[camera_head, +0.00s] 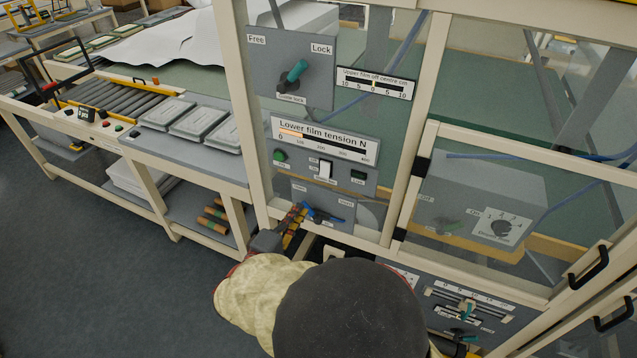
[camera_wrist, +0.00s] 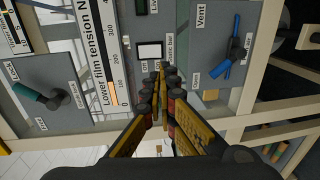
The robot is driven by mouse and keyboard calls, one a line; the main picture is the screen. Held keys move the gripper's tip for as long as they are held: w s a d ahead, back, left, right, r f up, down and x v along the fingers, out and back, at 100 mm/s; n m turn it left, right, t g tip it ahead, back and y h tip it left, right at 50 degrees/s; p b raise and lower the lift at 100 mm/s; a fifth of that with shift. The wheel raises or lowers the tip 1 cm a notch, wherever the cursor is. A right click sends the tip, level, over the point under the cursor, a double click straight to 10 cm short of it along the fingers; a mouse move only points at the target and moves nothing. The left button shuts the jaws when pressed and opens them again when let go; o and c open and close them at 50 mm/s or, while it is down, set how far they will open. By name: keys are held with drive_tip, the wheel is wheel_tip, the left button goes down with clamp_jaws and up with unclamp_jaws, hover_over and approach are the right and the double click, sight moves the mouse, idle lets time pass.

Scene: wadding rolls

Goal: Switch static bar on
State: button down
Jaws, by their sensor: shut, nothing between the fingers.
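The static bar switch (camera_head: 325,170) is a white rocker in a dark frame on the grey panel, below the lower film tension scale. In the wrist view the white rocker (camera_wrist: 150,51) has a "Static bar" label beside it. I cannot tell its on or off position. My gripper (camera_head: 299,209) is shut and empty, below and left of the switch in the head view. In the wrist view its yellow-and-black fingers (camera_wrist: 162,69) point at the panel, their tips close to the rocker's lower right edge. I cannot tell whether they touch.
A blue lever (camera_head: 322,215) labelled Vent sits just below, close to my fingers. A teal Free/Lock lever (camera_head: 297,72) is above. Cream frame posts (camera_head: 404,130) stand beside the panel.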

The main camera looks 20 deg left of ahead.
sight(323, 177)
drive_tip(key=shift+w, duration=0.15)
drive_tip(key=w, duration=0.4)
drive_tip(key=w+f+p, duration=0.1)
drive_tip(key=w, duration=0.4)
drive_tip(key=w+d, duration=0.1)
drive_tip(key=w, duration=0.3)
drive_tip(key=shift+w+f, duration=0.3)
drive_tip(key=shift+f, duration=0.1)
